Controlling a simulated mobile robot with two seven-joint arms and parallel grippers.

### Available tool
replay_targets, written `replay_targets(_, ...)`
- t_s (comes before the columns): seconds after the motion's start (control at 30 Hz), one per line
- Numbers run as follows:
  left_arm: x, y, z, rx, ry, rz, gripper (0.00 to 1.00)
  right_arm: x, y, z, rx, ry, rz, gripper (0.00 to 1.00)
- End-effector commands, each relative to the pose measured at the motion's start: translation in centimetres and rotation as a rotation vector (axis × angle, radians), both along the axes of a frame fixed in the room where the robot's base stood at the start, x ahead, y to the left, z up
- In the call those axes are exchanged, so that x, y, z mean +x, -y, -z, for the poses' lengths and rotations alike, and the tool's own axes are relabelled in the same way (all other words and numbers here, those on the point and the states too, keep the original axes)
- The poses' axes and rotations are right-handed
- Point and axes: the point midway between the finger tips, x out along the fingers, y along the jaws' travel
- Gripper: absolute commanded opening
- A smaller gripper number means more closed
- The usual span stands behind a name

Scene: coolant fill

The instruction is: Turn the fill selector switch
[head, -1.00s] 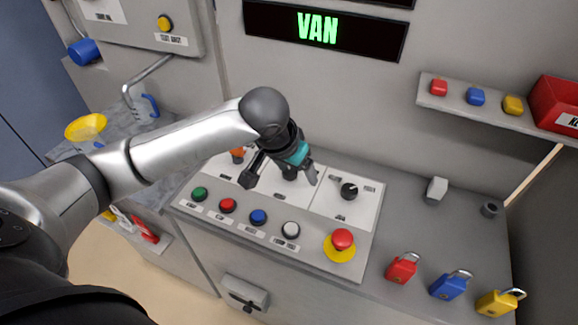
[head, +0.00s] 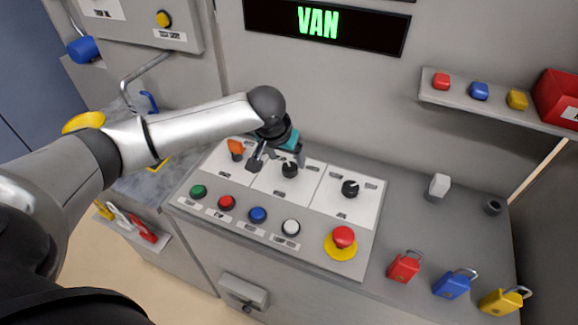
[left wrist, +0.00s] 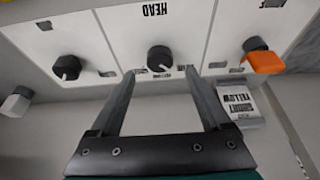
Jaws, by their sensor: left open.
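The sloped panel holds three rotary switches on white plates; I cannot tell from the labels which one is the fill selector. The middle black knob (head: 290,170) shows between and just beyond my left gripper's fingers in the left wrist view (left wrist: 160,58), under a plate reading HEAD. The right black knob (head: 350,188) is also at the left of the left wrist view (left wrist: 66,67). An orange-handled switch (head: 236,147) is at the left. My left gripper (head: 278,162) is open and empty close to the middle knob; contact is not clear. My right gripper is not in view.
A front row of buttons (head: 258,215) and a red emergency stop (head: 343,237) on yellow lie below the knobs. Padlocks (head: 404,267) stand at the right. A shelf (head: 470,108) juts from the wall. A VAN display (head: 318,23) is above.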

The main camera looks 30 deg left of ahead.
Motion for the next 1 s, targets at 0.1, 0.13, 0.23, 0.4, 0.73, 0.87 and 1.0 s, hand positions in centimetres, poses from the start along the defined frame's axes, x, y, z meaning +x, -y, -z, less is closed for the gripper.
replay_targets(0.1, 0.8, 0.0, 2.0, 0.0, -0.001, 0.0, 0.81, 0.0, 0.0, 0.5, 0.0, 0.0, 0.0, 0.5)
replay_targets(0.13, 0.9, -0.1, 2.4, 0.001, -0.001, 0.0, 0.81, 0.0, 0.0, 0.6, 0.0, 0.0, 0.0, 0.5)
replay_targets(0.23, 1.4, 0.0, 3.4, 0.0, -0.001, 0.0, 0.81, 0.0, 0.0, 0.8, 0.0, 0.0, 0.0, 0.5)
replay_targets(0.4, 1.8, -0.1, 4.3, 0.001, 0.001, 0.001, 0.81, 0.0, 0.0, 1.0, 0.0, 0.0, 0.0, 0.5)
replay_targets(0.73, 1.9, -0.1, 4.5, 0.001, 0.001, 0.002, 0.81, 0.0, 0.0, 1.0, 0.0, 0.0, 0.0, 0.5)
replay_targets(0.87, 1.9, -0.1, 4.5, 0.001, 0.001, 0.002, 0.67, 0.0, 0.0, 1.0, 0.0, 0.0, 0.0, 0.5)
replay_targets(1.0, 1.9, -0.1, 4.5, 0.0, 0.001, 0.001, 0.52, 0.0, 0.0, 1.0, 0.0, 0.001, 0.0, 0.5)
